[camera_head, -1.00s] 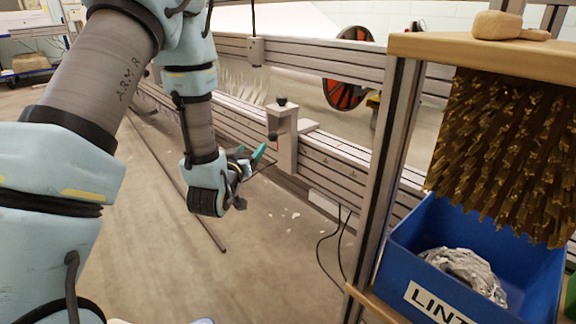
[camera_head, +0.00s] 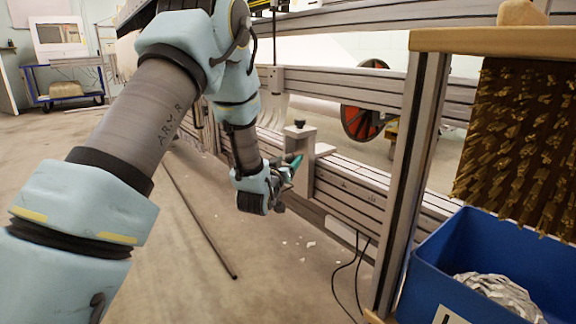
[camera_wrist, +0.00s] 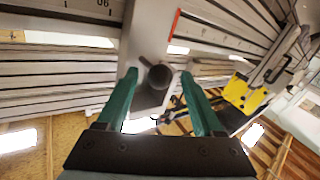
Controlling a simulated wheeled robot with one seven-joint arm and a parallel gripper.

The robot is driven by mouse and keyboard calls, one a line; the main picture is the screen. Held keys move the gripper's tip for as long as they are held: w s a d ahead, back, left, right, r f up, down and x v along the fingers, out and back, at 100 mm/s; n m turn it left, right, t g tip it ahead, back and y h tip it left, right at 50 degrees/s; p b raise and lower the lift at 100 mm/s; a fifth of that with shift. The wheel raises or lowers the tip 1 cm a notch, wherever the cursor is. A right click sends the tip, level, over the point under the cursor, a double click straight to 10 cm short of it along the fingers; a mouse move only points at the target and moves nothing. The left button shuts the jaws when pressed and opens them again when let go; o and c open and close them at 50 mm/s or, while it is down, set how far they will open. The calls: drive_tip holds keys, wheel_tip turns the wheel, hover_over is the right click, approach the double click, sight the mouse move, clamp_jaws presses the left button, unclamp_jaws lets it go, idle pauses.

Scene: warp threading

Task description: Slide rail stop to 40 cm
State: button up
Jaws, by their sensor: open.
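The rail stop (camera_head: 301,135) is a pale grey block with a black knob on top, sitting on the slotted metal rail (camera_head: 350,187). In the wrist view its grey body (camera_wrist: 150,38) spans the rail, and a dark round knob (camera_wrist: 160,77) faces me. My gripper (camera_head: 294,165) is at the front side of the stop. In the wrist view the green fingers of my gripper (camera_wrist: 158,76) are open, one on either side of the knob. I cannot tell whether they touch it. Part of the stop is hidden behind the fingers in the head view.
A scale with upside-down digits (camera_wrist: 103,4) runs along the rail. A metal upright (camera_head: 412,180), a blue bin (camera_head: 490,255) and a hanging brush-like bundle (camera_head: 520,145) stand on the right. A dark rod (camera_head: 198,220) lies on the floor. The floor at front is mostly clear.

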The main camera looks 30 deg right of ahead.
drive_tip(key=shift+d, duration=0.1)
clamp_jaws()
idle(0.6)
idle(0.8)
